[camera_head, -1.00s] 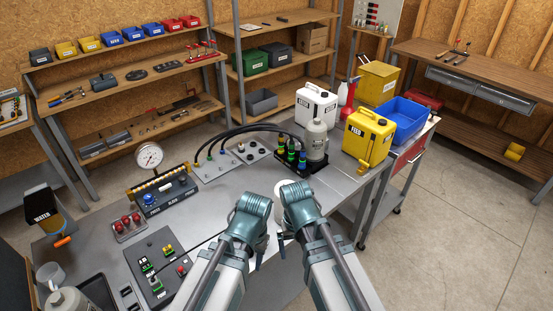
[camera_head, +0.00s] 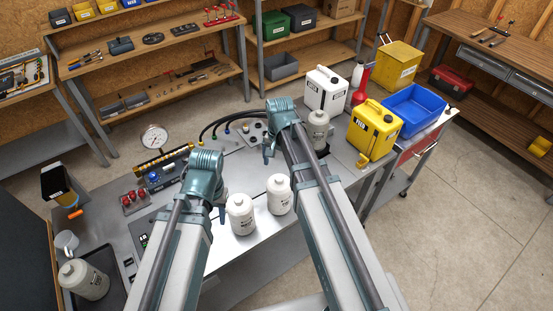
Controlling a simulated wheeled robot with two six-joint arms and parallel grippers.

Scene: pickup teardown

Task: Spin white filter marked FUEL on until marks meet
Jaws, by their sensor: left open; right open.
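Two white filters stand upright on the grey bench: one at the left (camera_head: 241,216), one at the right (camera_head: 279,195). Their small labels are too blurred to tell which reads FUEL. A greyer canister (camera_head: 318,130) stands further back, partly behind my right arm; its foot and the block under it are mostly hidden. My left gripper (camera_head: 221,212) is open, just left of the left filter. My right gripper (camera_head: 267,156) is open and empty above the bench, beyond the right filter. No meeting marks can be made out.
A white jug (camera_head: 326,90), a yellow jug (camera_head: 372,131) and a blue bin (camera_head: 414,110) stand at the right. A pressure gauge (camera_head: 154,137) and red-knobbed block (camera_head: 134,201) are at the left.

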